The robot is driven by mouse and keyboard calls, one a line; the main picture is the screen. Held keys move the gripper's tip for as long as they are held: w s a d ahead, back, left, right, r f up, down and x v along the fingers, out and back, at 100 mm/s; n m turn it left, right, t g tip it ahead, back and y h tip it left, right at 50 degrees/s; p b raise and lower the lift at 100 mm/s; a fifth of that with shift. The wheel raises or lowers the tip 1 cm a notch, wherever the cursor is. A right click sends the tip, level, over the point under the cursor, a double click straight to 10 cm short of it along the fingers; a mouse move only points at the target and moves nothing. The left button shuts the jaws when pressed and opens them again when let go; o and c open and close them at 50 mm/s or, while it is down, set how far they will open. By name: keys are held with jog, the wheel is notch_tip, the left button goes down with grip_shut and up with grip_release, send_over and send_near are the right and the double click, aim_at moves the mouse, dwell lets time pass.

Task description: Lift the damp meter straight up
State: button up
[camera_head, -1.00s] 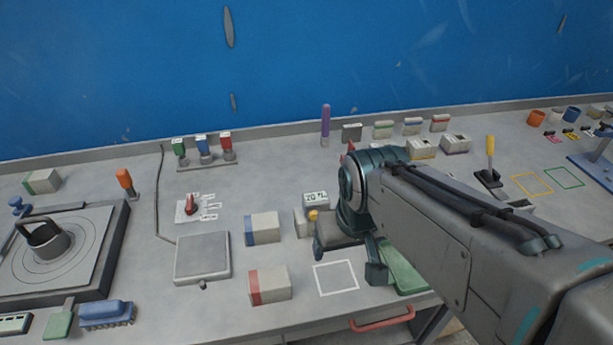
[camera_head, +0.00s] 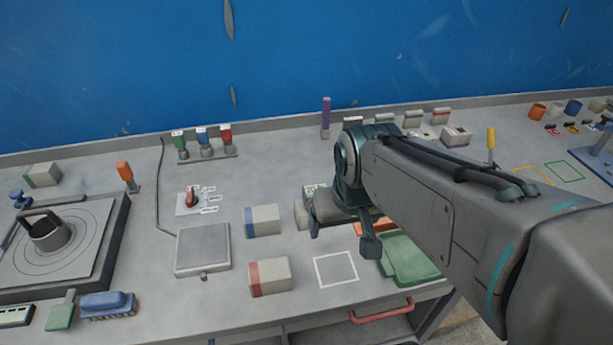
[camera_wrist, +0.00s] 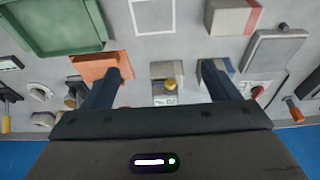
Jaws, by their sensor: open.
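The damp meter, as I take it, is a small grey unit with a lit number display (camera_head: 311,189). My gripper partly hides it in the head view. In the wrist view its grey body (camera_wrist: 165,69), yellow knob and display lie in the gap between my fingers. My gripper (camera_wrist: 166,66) is open and empty, with one dark finger on each side of the meter. In the head view my gripper (camera_head: 341,236) hangs over the bench at the meter's right. I cannot tell the fingertips' height beside the meter.
A blue-ended block (camera_head: 264,220) stands close left of the meter, and an orange block (camera_wrist: 98,66) is close to the other finger. A red-ended block (camera_head: 270,277), a white outlined square (camera_head: 336,269) and a green tray (camera_head: 410,258) are nearer the front edge.

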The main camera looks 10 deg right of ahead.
jog(key=t, duration=0.1)
send_near(318, 183)
jog(key=s+a+r, duration=0.1)
jog(key=s+r, duration=0.1)
jog(key=s, duration=0.1)
jog(key=x, duration=0.8)
jog(key=shift+s+b, duration=0.15)
jog(key=shift+b, duration=0.15)
jog(key=shift+p+x, duration=0.35)
jog(key=shift+x, duration=2.55)
jog(key=c, duration=1.4)
jog(key=shift+r, duration=0.1)
